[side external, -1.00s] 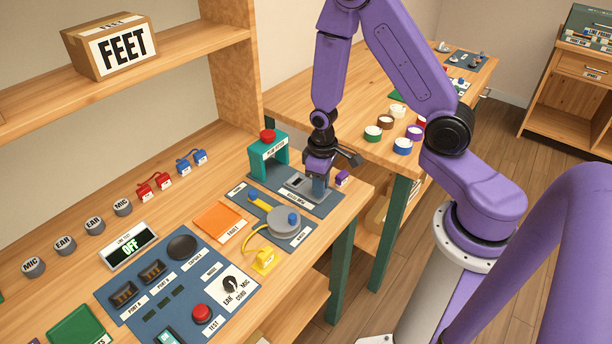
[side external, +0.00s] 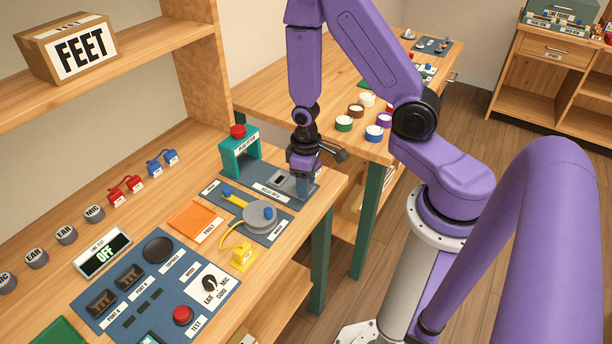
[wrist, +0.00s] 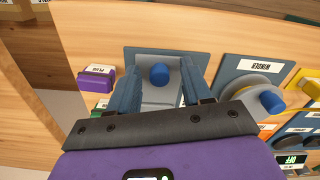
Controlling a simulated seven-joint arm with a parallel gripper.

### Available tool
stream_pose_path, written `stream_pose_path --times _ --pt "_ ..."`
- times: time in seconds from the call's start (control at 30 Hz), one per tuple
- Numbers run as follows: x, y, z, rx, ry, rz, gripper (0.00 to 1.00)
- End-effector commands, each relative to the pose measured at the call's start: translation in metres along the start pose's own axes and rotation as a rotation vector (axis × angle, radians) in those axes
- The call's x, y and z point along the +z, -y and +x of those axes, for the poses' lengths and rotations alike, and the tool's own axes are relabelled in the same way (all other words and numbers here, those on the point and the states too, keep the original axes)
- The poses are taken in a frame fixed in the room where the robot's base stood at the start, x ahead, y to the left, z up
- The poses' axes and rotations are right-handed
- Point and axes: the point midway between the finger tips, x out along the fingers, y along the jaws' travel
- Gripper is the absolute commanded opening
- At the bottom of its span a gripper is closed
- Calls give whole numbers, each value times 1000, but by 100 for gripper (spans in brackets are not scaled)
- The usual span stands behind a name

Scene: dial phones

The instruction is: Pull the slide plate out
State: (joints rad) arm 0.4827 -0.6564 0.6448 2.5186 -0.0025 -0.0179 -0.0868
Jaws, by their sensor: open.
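The slide plate, a grey plate (wrist: 158,97) with a blue knob (wrist: 159,74), lies on a blue-grey base in the wrist view. In the side view the grey plate (side external: 281,180) shows on the base in front of the teal press (side external: 240,155) with its red top button. My gripper (wrist: 157,88) points down over the plate's near end, its two fingers apart on either side of the knob. Contact with the knob or plate is not clear. In the side view my gripper (side external: 303,186) hides the knob.
A purple plug (wrist: 97,80) lies just left of the fingers in the wrist view. The winder (side external: 259,216) and its yellow cord are beside the base. An orange fault tray (side external: 199,220) and the test panel (side external: 150,290) stand further along the bench. The bench's front edge is close by.

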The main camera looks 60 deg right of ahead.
Motion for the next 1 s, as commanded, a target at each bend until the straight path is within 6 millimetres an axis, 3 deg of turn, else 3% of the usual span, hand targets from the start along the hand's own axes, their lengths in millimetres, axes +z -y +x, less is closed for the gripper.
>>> stream_pose_path --times 0.27,1.0 --pt "-2 0 -17 1 -7 1 49" --pt "-2 0 -108 1 -7 0 49"
